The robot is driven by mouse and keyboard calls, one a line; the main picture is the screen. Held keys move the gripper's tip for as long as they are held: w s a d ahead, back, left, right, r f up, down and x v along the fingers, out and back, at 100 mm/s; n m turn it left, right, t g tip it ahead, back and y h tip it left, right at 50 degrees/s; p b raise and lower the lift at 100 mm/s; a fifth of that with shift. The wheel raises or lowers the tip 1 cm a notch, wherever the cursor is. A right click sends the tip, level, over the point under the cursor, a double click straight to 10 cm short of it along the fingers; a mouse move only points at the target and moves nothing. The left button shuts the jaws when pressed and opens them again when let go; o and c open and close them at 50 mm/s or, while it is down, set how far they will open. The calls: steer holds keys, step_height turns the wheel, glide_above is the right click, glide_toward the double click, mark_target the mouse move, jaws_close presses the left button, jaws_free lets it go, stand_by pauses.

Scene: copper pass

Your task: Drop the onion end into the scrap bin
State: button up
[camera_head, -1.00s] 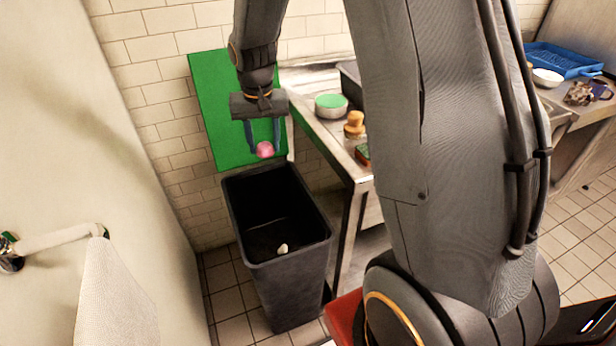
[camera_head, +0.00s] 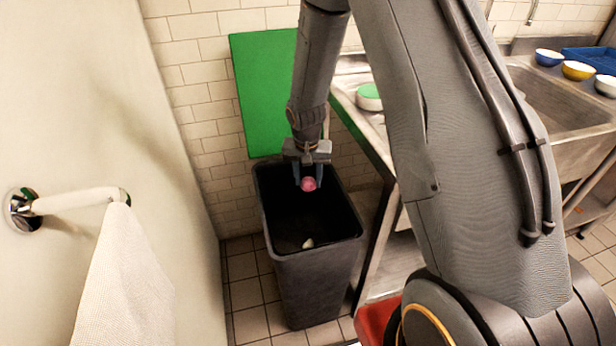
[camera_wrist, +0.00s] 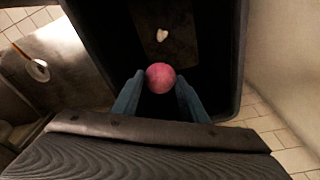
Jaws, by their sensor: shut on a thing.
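The onion end (camera_head: 309,184) is a small round pink-purple piece held between the two blue fingers of my gripper (camera_head: 308,182). My gripper is shut on it and points down over the mouth of the scrap bin (camera_head: 312,262), near its far side. The bin is tall, dark grey and open-topped. In the wrist view the onion end (camera_wrist: 160,77) sits between the fingertips (camera_wrist: 160,92), with the dark inside of the bin (camera_wrist: 215,45) behind it. A small pale scrap (camera_head: 307,243) lies inside the bin.
A green board (camera_head: 265,95) stands against the tiled wall behind the bin. A steel counter (camera_head: 362,120) with a green-topped round container (camera_head: 369,97) is to the right. A white towel (camera_head: 127,285) hangs on a rail at the left. A sink (camera_head: 560,95) and bowls are at far right.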

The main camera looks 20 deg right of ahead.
mark_target(308, 188)
steer(key=shift+f+b, duration=1.25)
steer(key=shift+f, duration=0.9)
steer(key=o, duration=1.1)
steer(key=shift+r, duration=0.1)
steer(key=shift+s+a+r+b, duration=0.1)
steer(key=shift+s+r, duration=0.1)
steer(key=shift+r, duration=1.05)
steer(key=shift+s+a+r+b, duration=0.1)
steer(key=shift+s+r, duration=0.05)
steer(key=shift+r, duration=1.15)
steer(key=shift+s+a+r+b, duration=0.1)
steer(key=shift+s+r, duration=0.1)
steer(key=shift+r, duration=1.05)
